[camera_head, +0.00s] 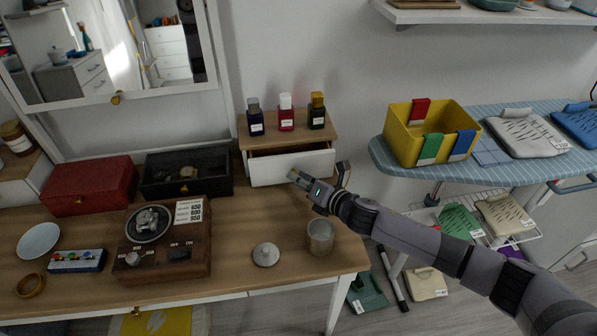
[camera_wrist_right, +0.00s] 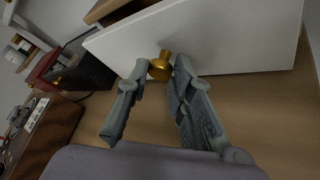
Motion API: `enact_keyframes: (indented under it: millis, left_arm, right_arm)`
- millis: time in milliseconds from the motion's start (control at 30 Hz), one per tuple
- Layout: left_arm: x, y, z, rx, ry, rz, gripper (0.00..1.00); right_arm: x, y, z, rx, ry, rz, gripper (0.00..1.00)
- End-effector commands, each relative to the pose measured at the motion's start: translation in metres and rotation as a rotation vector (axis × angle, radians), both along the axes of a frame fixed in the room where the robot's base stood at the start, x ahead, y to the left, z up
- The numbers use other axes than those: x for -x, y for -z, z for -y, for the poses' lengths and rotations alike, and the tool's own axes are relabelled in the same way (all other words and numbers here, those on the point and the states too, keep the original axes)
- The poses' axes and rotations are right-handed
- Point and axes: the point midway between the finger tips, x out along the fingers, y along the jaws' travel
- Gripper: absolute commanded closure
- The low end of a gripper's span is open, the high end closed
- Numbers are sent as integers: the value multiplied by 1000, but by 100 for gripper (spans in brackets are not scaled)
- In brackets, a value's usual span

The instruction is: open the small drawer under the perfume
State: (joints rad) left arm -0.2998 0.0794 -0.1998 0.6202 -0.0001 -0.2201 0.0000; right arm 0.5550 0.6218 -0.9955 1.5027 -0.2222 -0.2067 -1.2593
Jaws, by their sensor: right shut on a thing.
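In the right wrist view the drawer front (camera_wrist_right: 225,40) is tilted across the top. My right gripper (camera_head: 303,180) is at the drawer front. It is shut on the brass knob (camera_wrist_right: 160,67), which shows between its fingertips. My left gripper is not in view.
A black box (camera_head: 187,188) and a red box (camera_head: 88,186) stand left of the drawer. A metal cup (camera_head: 320,237) and a round lid (camera_head: 266,254) are on the table in front. A yellow bin (camera_head: 403,138) sits on the blue ironing board at right.

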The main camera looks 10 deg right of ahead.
Motion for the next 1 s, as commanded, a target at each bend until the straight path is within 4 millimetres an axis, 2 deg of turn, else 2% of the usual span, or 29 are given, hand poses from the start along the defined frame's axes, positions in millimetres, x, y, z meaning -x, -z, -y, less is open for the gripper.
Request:
enact_keyframes:
  millis: [200, 233, 500, 833, 1000]
  left_arm:
    - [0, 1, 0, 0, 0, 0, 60]
    - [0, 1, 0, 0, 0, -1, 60]
    - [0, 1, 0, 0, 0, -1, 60]
    - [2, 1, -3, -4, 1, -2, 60]
    - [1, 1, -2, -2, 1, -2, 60]
  right_arm:
    - [-1, 1, 1, 1, 3, -1, 100]
    - [-1, 1, 1, 1, 3, -1, 77]
    - [-1, 0, 0, 0, 1, 0, 59]
    - [0, -1, 1, 0, 2, 1, 58]
    - [13, -4, 10, 1, 3, 0, 58]
